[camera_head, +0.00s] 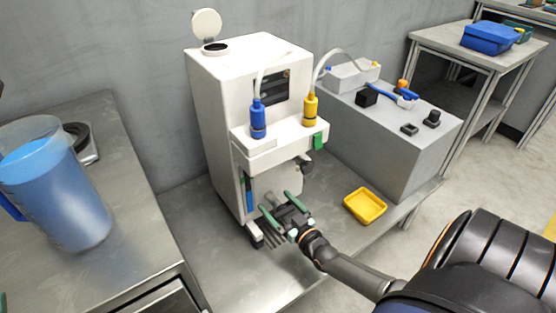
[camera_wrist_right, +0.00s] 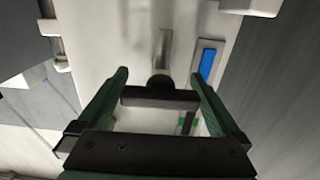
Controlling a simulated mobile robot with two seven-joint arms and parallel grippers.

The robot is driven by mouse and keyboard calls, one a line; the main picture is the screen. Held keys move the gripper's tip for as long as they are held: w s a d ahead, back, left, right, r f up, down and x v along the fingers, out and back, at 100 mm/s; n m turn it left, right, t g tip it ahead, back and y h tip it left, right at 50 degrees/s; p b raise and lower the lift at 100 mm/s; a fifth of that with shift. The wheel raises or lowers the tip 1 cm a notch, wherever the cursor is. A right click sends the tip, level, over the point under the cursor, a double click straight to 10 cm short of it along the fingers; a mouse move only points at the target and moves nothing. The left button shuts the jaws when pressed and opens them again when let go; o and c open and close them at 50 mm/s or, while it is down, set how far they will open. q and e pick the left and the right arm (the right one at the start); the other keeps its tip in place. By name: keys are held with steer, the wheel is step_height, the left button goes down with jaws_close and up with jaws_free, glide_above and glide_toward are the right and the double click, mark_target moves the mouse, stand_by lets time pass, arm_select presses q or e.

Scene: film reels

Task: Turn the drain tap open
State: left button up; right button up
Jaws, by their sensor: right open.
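The drain tap is low on the front of the white machine (camera_head: 215,110). In the right wrist view, a grey metal piece (camera_wrist_right: 163,48) and a dark round hub (camera_wrist_right: 160,82) show on the white front, with a dark crossbar (camera_wrist_right: 160,99) that looks like the tap's handle. My right gripper (camera_head: 274,201) is open, its green fingers pointing at the front. In the right wrist view its fingers (camera_wrist_right: 159,74) lie on either side of the bar; contact cannot be told. In the head view the gripper mostly hides the tap. My left gripper is not clearly seen.
A yellow tray (camera_head: 365,206) lies on the metal table to the right of the gripper. Blue (camera_head: 258,118) and yellow (camera_head: 310,107) bottles stand on the machine's ledge. A grey block (camera_head: 400,150) stands to its right. A pitcher of blue liquid (camera_head: 70,200) is on the left bench.

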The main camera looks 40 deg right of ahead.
steer(key=c, duration=1.1)
steer(key=shift+n, duration=0.3)
steer(key=n+p, duration=0.1)
steer(key=n, duration=0.2)
steer(key=shift+a+p, duration=0.1)
steer(key=shift+p, duration=0.25)
steer(key=n, duration=0.3)
steer(key=shift+n+p, duration=0.35)
steer(key=shift+n, duration=0.05)
steer(key=n, duration=0.5)
steer(key=shift+a+f, duration=0.15)
steer(key=shift+f, duration=0.05)
steer(key=n, duration=0.3)
steer(key=shift+n, duration=0.3)
steer(key=shift+f+n+b, duration=0.1)
steer(key=shift+n+b, duration=0.2)
steer(key=shift+n, duration=0.7)
